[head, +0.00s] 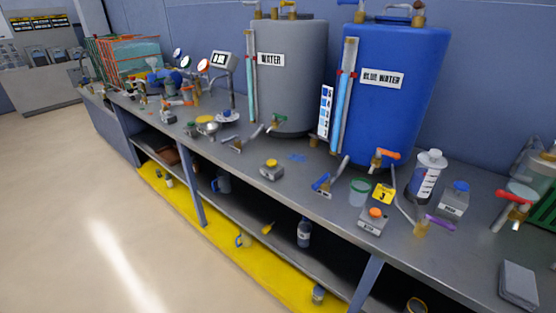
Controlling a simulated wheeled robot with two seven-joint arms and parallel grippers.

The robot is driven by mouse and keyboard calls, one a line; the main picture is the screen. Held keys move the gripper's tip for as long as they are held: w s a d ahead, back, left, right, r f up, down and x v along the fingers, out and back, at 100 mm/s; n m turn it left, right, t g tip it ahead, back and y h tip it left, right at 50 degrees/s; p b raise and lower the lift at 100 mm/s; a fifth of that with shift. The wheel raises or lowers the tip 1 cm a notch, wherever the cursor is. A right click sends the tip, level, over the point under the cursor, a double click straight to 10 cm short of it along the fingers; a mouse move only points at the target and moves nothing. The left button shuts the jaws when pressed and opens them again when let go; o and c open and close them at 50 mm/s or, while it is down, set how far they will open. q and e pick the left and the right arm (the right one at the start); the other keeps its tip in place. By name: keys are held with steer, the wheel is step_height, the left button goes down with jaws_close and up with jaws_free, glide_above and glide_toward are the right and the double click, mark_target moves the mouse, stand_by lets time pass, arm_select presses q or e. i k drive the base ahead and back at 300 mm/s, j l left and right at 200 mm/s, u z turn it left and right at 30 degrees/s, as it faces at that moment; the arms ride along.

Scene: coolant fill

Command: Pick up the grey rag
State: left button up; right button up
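A flat grey folded piece (520,283), which looks like the grey rag, lies on the bench top near the right edge of the head view. Nothing covers it, and bare bench surrounds it. Neither of my grippers is in view.
The long grey bench (455,262) carries a grey water tank (295,85) and a blue water tank (400,110). A red-handled tap (518,195) stands behind the grey piece. Lower shelves hold bottles.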

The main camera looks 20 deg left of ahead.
mark_target(517, 283)
steer(key=z, duration=1.25)
